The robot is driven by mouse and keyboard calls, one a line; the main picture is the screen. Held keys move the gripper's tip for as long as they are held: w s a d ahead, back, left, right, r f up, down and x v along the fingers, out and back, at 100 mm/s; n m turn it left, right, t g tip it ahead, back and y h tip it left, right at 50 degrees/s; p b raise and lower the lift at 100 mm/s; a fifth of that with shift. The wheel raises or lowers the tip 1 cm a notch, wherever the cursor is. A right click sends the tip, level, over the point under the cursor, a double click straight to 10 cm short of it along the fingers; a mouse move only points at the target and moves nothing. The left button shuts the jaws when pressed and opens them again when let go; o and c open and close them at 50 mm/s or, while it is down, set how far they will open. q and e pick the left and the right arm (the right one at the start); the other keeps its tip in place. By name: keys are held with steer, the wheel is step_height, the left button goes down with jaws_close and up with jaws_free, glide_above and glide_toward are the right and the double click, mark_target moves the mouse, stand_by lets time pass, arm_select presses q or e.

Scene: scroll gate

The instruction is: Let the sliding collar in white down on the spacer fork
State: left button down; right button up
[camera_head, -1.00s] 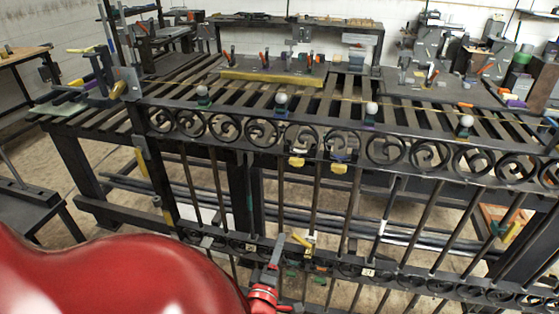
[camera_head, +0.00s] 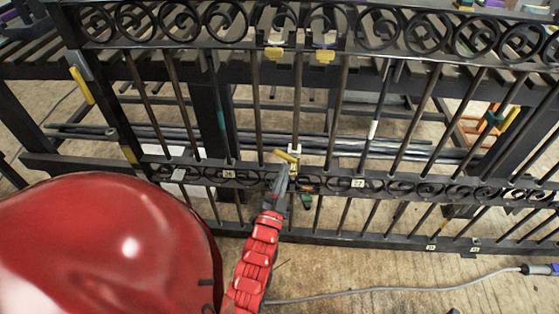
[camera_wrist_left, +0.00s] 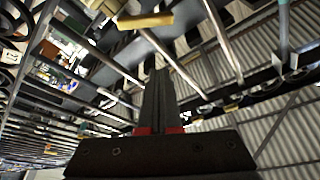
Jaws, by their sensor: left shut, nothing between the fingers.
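A small white piece (camera_head: 296,148) sits around an upright bar just above the gate's lower scroll band and appears to be the white sliding collar. A yellow handle (camera_head: 285,156) sticks out beside it. A pale yellow piece (camera_head: 293,168) shows just below; I cannot tell whether it is the spacer fork or whether the two touch. My left gripper (camera_head: 286,172) is shut and empty, just below the yellow handle. In the left wrist view its closed fingers (camera_wrist_left: 159,98) point toward a yellow-tan bar (camera_wrist_left: 145,20), with a visible gap. My right gripper is out of view.
Upright bars of the gate stand close on both sides. Another bar carries a white band (camera_head: 373,130), and one carries a teal band (camera_head: 221,121). Yellow-tabbed pieces (camera_head: 324,56) hang under the upper scroll band. A grey cable (camera_head: 400,288) lies on the floor.

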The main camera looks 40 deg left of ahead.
mark_target(279, 156)
arm_select(q)
steer(key=w+a, duration=0.1)
steer(key=w, duration=0.1)
steer(key=w+a, duration=0.1)
steer(key=w, duration=0.1)
steer(key=w+a+f+b, duration=0.1)
steer(key=w+a, duration=0.1)
steer(key=shift+s+a+f, duration=0.15)
steer(key=shift+a+f, duration=0.05)
steer(key=shift+a, duration=0.05)
steer(key=shift+a+n+y, duration=0.15)
steer(key=shift+n+y, duration=0.25)
steer(key=shift+n, duration=0.3)
steer(key=shift+s+a+f+n+y, duration=0.1)
steer(key=shift+a+f+n+y, duration=0.15)
steer(key=shift+n, duration=0.3)
steer(key=shift+s+f+n+y, duration=0.15)
steer(key=shift+n+y, duration=0.2)
steer(key=shift+n, duration=0.2)
steer(key=n, duration=0.1)
steer(key=f+n+g+y, duration=0.1)
steer(key=n, duration=0.1)
steer(key=shift+s+a, duration=0.1)
steer(key=shift+a, duration=0.05)
steer(key=shift+r, duration=0.1)
